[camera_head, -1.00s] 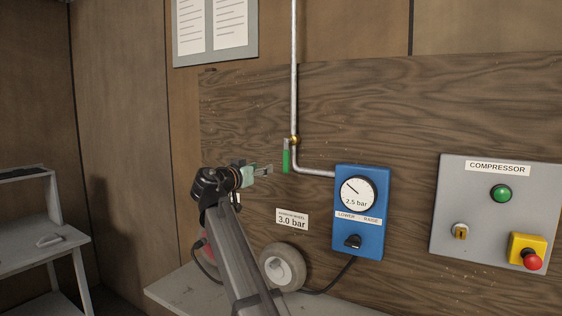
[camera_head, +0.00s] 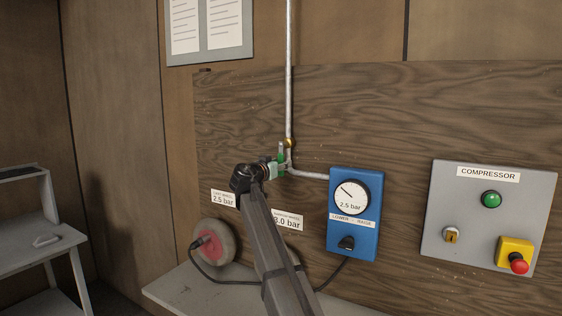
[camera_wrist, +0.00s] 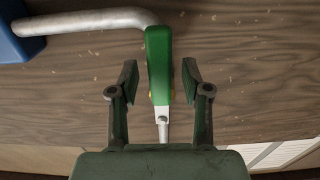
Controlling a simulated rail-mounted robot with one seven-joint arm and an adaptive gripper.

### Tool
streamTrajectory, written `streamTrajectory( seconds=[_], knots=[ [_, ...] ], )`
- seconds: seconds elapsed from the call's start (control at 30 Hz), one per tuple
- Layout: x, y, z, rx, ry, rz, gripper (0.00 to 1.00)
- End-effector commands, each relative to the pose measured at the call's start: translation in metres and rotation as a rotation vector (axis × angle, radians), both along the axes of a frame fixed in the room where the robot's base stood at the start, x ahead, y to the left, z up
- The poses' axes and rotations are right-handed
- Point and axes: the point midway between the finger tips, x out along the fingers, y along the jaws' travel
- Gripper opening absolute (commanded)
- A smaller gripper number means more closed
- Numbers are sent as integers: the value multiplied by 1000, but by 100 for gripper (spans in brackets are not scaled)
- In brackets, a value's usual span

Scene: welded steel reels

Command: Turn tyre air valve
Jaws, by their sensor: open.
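The valve's green handle (camera_head: 281,148) is on the metal pipe (camera_head: 290,80), beside a brass fitting (camera_head: 290,142). It stands about upright against the wooden board. In the wrist view the green handle (camera_wrist: 158,65) lies lengthwise between my fingers, with its silver stem (camera_wrist: 162,122) toward my palm. My gripper (camera_wrist: 160,78) is open, one finger on each side of the handle, with visible gaps on both sides. In the head view my gripper (camera_head: 282,168) is at the handle and hides its lower part.
A blue regulator (camera_head: 354,215) has a gauge marked 2.5 bar and a black knob. A grey compressor panel (camera_head: 488,218) is at the right. A wheel with a red hub (camera_head: 212,246) stands on the shelf (camera_head: 180,290); my arm hides most of another wheel. Paper labels (camera_head: 223,199) are on the board.

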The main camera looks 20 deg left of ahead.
Motion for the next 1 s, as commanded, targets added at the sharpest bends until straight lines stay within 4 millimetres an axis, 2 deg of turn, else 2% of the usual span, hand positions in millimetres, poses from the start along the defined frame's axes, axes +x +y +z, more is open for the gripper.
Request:
streamTrajectory(
  seconds=[0.13, 0.4, 0.43, 0.5, 0.57, 0.83, 1.0],
  knots=[
    [8, -1, 0, 0, 0, 0, 48],
    [8, -2, -1, 0, 0, 1, 48],
    [8, -2, -1, 0, 0, 1, 44],
    [8, -2, -1, 0, 0, 1, 20],
    [8, -2, -1, 0, 0, 1, 0],
    [8, -3, -1, 3, -1, 0, 0],
    [10, -14, -4, 27, -6, -5, 0]
  ],
)
